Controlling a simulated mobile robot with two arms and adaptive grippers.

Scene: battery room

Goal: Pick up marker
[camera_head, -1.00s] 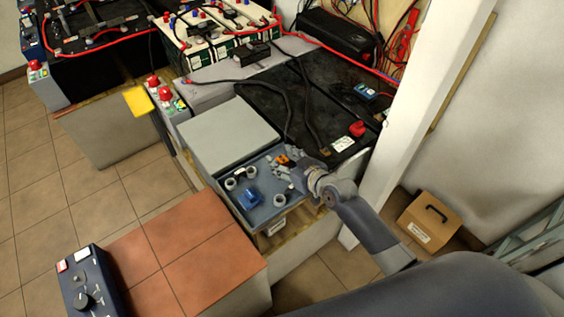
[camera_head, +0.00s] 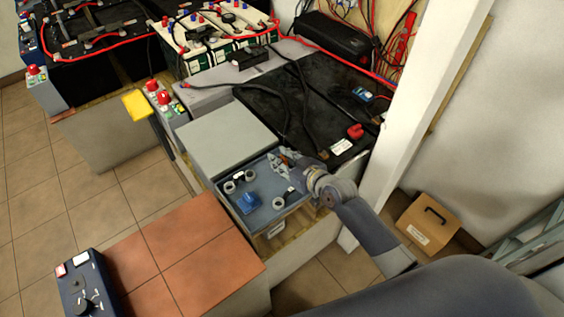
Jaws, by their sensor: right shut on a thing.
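My right gripper (camera_head: 283,158) is above the far right part of the blue-grey tray (camera_head: 265,216). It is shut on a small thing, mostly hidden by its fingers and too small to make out. I cannot clearly tell a marker in this view. In the tray lie a blue object (camera_head: 249,203) and several small grey-white ring-shaped pieces (camera_head: 278,202). My left gripper is not in view.
A grey lid-like panel (camera_head: 226,140) borders the tray. Behind it, a black battery top (camera_head: 300,105) carries thick cables and a red cap (camera_head: 355,131). A white post (camera_head: 404,130) stands close right of my arm. A red-tiled block (camera_head: 190,250) is in front.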

